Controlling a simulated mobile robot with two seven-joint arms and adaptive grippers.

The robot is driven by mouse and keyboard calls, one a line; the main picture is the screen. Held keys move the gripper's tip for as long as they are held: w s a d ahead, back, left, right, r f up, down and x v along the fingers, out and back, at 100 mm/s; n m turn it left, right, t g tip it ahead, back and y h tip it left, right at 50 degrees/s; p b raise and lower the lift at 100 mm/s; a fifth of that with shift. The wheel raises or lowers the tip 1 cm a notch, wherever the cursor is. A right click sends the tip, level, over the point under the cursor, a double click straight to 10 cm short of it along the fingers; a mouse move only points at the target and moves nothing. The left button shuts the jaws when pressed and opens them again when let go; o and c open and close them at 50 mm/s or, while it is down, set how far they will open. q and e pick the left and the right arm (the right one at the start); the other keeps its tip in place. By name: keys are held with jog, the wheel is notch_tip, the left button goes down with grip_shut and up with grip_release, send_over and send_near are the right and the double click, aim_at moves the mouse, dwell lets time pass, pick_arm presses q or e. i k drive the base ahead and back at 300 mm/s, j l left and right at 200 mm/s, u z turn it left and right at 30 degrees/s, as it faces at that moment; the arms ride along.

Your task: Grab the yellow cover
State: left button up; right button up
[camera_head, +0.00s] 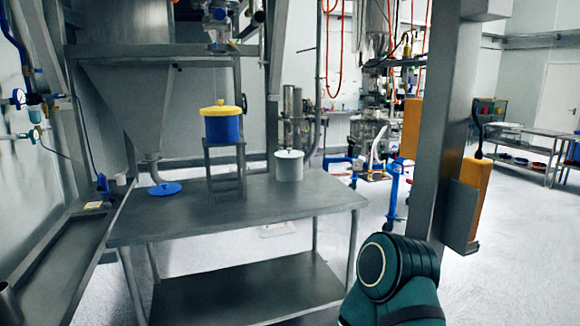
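The yellow cover (221,109) sits on top of a blue cylindrical container (222,129). It has a small raised knob in its middle. The container stands on a small raised metal stand (226,166) on the steel table. A teal and dark arm part of mine shows at the bottom right of the head view, apart from the table and the cover. Neither of my grippers is in view.
The steel table (240,205) has a white lidded pot (289,166) right of the stand and a blue disc (165,189) at its left. A hopper (127,105) hangs behind. A thick metal post (446,120) stands at the right. The tabletop's front is clear.

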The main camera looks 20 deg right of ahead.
aim_at(220, 110)
jog(key=z, duration=0.55)
jog(key=i+j+z, duration=0.15)
jog(key=z, duration=0.2)
jog(key=i+j+z, duration=0.15)
jog(key=z, duration=0.2)
jog(key=i+j+z, duration=0.1)
jog(key=j+z, duration=0.25)
jog(key=i+j+z, duration=0.15)
jog(key=j, duration=0.15)
jog(key=j+z, duration=0.1)
jog(key=j, duration=0.15)
jog(key=i+j+z, duration=0.15)
jog(key=j, duration=0.2)
jog(key=i+j, duration=0.1)
jog(key=j, duration=0.35)
jog(key=j+z, duration=0.1)
jog(key=j, duration=0.4)
jog(key=i, duration=0.05)
